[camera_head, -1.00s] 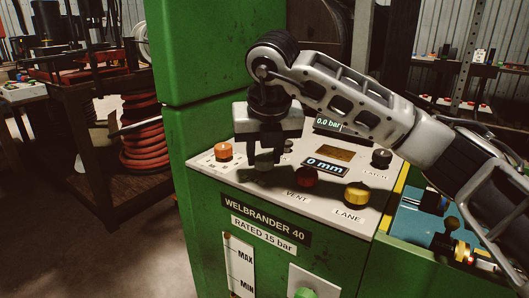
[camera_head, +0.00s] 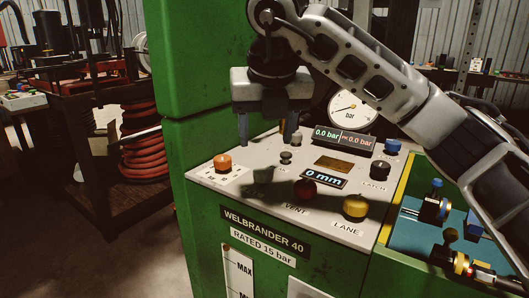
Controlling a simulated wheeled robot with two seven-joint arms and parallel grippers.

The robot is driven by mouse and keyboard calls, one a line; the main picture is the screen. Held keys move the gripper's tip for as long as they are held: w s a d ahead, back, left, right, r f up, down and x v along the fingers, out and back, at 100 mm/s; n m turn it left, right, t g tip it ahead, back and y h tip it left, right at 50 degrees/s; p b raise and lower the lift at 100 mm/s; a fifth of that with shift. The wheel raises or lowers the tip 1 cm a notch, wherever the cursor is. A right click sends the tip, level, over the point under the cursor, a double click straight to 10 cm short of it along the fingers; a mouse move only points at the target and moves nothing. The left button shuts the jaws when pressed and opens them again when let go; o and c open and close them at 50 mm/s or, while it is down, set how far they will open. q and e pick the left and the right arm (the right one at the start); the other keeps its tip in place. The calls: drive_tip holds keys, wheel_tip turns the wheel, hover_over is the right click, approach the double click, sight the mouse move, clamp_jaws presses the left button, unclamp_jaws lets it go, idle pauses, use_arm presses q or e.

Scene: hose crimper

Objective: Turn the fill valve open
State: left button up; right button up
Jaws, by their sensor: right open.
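My right gripper (camera_head: 266,132) points down above the left part of the light sloped control panel (camera_head: 268,208). Its two fingers are apart with nothing between them, clear of the panel. No label reading "fill" is legible, so I cannot tell which control is the fill valve. A small dark knob (camera_head: 285,158) stands just below the right finger. An orange knob (camera_head: 222,163) is at the panel's left, a red knob (camera_head: 304,188) is by VENT, and a yellow knob (camera_head: 354,206) is by LANE. My left gripper is out of view.
A round gauge (camera_head: 350,110) and a display (camera_head: 343,138) reading 0.0 bar stand at the panel's back. A black knob (camera_head: 379,169) and a blue knob (camera_head: 392,146) are at the right. A green cabinet (camera_head: 203,55) rises at left. A blue tray (camera_head: 462,244) holds fittings.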

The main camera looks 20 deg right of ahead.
drive_tip(key=p+v, duration=0.1)
drive_tip(key=v, duration=0.6)
drive_tip(key=shift+r, duration=0.25)
